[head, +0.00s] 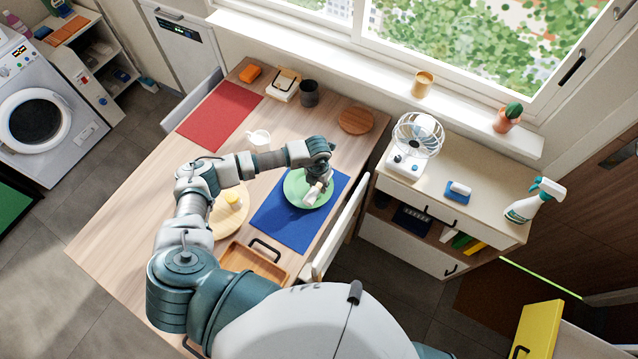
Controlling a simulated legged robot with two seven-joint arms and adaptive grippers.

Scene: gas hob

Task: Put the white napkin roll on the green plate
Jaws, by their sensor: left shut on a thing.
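The green plate (296,194) lies on a blue mat (285,228) on the right part of the wooden table. My left gripper (322,176) is over the plate, reaching in from the left, and is shut on the white napkin roll (312,194). The roll is tilted, with its lower end over the plate. I cannot tell whether it touches the plate. The gripper and wrist hide part of the roll and the plate's far edge. My right gripper is not in view.
A wooden tray (232,254) and a round board with a yellow item (232,198) are on the near side. A white mug (258,140), red mat (219,113), dark cup (309,93) and round wooden trivet (356,120) stand farther back. A white chair (340,225) borders the right edge.

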